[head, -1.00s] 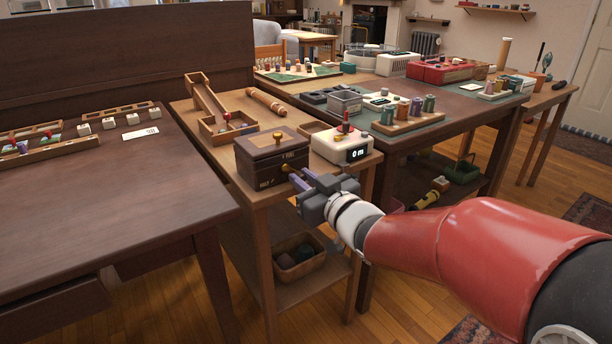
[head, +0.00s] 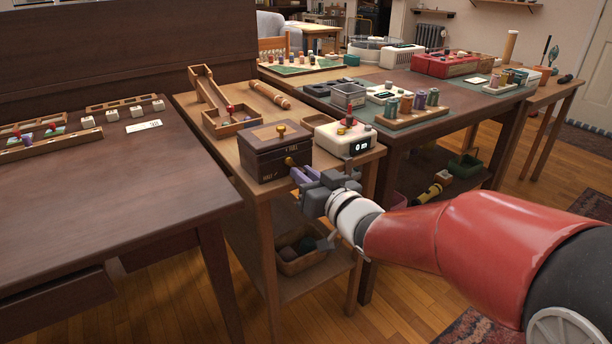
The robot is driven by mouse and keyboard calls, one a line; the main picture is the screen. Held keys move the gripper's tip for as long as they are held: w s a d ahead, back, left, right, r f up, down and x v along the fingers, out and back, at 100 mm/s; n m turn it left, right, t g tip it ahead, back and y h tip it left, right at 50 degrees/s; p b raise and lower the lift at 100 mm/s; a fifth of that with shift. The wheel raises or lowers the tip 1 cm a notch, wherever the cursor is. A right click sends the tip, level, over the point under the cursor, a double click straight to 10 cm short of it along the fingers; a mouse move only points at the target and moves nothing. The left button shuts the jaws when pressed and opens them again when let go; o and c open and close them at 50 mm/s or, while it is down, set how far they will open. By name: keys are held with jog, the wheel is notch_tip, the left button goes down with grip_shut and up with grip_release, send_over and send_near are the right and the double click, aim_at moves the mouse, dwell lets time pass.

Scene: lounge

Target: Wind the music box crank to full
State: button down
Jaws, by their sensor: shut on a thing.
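The music box (head: 266,165) is a dark brown wooden box with a lighter lid and a small brass knob on top. It stands at the front of the narrow wooden table. Its front face has pale markings, one reading HALF at the lower left and one FULL at the upper right. The brass crank (head: 289,161) shows on the front face. My gripper (head: 299,176), with purple fingers, is at the front right of the box, shut on the crank's handle. The fingers hide the handle, so its exact angle cannot be read.
A cream device with a red knob and a display (head: 345,140) stands close right of the box. A wooden ramp tray (head: 230,127) lies behind it. A bin (head: 298,262) sits on the shelf below. A large dark desk (head: 120,195) is at left.

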jog(key=c, duration=1.3)
grip_release()
jog(key=shift+c, duration=0.2)
jog(key=shift+s, duration=0.1)
jog(key=v, duration=0.7)
jog(key=shift+s+d, duration=0.25)
